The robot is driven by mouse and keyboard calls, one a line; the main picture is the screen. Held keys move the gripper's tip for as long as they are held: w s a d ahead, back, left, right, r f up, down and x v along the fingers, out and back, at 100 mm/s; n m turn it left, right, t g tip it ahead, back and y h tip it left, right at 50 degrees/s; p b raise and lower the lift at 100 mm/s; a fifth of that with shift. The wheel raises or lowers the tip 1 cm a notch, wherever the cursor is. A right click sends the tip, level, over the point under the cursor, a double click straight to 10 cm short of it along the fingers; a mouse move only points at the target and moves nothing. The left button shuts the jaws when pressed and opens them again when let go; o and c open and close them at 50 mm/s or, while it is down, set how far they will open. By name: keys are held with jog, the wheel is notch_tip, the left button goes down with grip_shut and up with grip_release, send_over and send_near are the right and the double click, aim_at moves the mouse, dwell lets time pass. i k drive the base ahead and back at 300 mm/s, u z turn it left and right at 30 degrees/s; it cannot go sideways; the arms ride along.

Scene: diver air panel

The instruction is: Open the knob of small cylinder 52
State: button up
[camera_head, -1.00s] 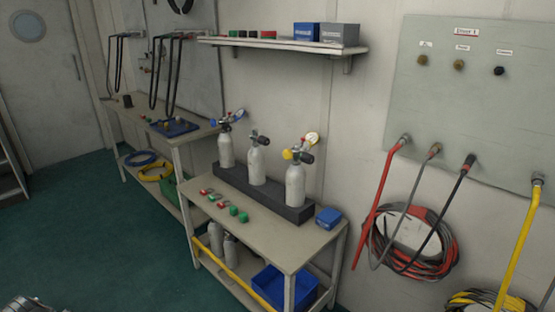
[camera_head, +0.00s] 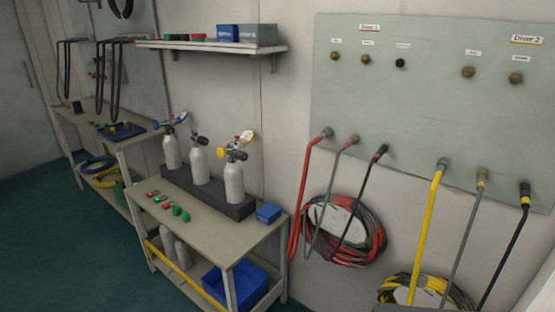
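Three small pale grey cylinders stand upright in a dark rack (camera_head: 180,186) on a bench. The left cylinder (camera_head: 171,153) has a valve with a blue-rimmed gauge. The middle cylinder (camera_head: 200,167) has a black knob (camera_head: 200,140) on top. My gripper is not in view.
The bench (camera_head: 222,230) carries several red and green caps and a blue box (camera_head: 268,213). A blue bin (camera_head: 236,283) and more cylinders sit below. A wall panel (camera_head: 420,110) with hanging hoses is at right. Green floor (camera_head: 60,260) at left is clear.

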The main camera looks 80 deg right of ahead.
aim_at(239, 155)
jog(key=k, duration=0.3)
jog(key=z, duration=0.7)
jog(key=i, duration=0.1)
jog(key=z, duration=0.15)
